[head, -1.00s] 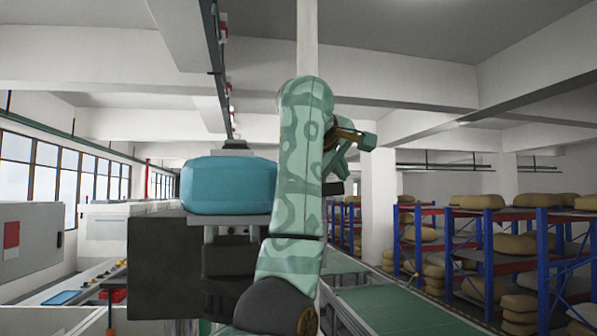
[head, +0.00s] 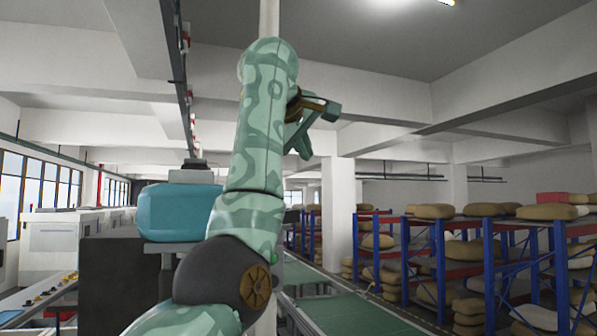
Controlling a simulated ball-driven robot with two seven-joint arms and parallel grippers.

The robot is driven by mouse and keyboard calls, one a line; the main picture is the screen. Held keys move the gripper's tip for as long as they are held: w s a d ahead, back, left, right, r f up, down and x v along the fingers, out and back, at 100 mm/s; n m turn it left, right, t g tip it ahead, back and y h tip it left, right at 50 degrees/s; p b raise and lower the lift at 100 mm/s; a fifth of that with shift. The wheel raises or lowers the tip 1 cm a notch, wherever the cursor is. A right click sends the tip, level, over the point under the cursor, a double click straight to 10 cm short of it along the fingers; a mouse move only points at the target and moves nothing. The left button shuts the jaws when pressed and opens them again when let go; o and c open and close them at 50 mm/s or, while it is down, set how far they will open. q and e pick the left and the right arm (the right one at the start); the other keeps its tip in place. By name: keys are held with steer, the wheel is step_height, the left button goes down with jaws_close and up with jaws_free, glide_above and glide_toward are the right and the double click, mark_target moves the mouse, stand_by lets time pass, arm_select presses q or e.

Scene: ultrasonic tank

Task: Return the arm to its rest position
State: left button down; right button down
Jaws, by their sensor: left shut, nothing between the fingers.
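My left arm (head: 258,135), green with a wavy pattern, rises through the middle of the head view from the bottom edge. It bends at a dark elbow joint with a brown disc, and its upper end stands high in front of a pale pole. My left gripper (head: 312,128) sticks out to the right of the arm's upper end. It is shut and empty, and touches nothing that I can see. Part of its wrist is hidden behind the arm. My right gripper is not in view.
A blue rounded block (head: 176,211) sits on a dark machine left of the arm, partly covered by it. Blue and red racks (head: 437,262) with tan sacks stand at the right. A green-topped conveyor (head: 360,312) runs right of the arm. The air around the gripper looks clear.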

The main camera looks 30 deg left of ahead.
arm_select(q)
steer(key=shift+s+d+r, duration=0.35)
steer(key=shift+s+r, duration=0.25)
steer(key=shift+r, duration=0.05)
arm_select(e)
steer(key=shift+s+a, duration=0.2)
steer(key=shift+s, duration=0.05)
arm_select(q)
steer(key=shift+s, duration=0.1)
